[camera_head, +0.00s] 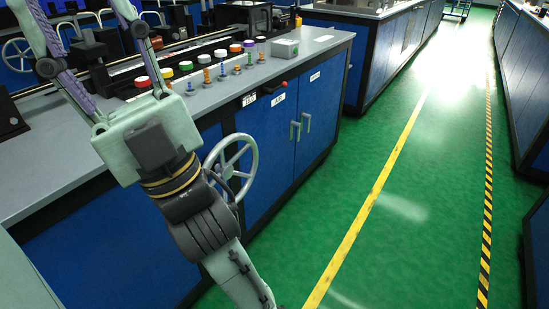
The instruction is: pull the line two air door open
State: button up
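A bench cabinet has two blue doors side by side, a left door (268,165) and a right door (322,105). Both look shut. Each has a grey handle near their shared seam, the left handle (294,131) and the right handle (306,122).
A grey handwheel (231,168) stands out from the cabinet front, left of the doors. Several coloured-capped fittings (205,72) and a grey box (285,48) are on the bench top. The green floor (410,170) before the doors is clear.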

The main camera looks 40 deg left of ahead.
aim_at(269, 119)
jog(key=i+j+u, duration=0.1)
jog(key=i+u, duration=0.25)
jog(key=i, duration=0.65)
jog(key=i+l+u, duration=0.15)
jog(key=i+u, duration=0.15)
jog(key=i, duration=0.65)
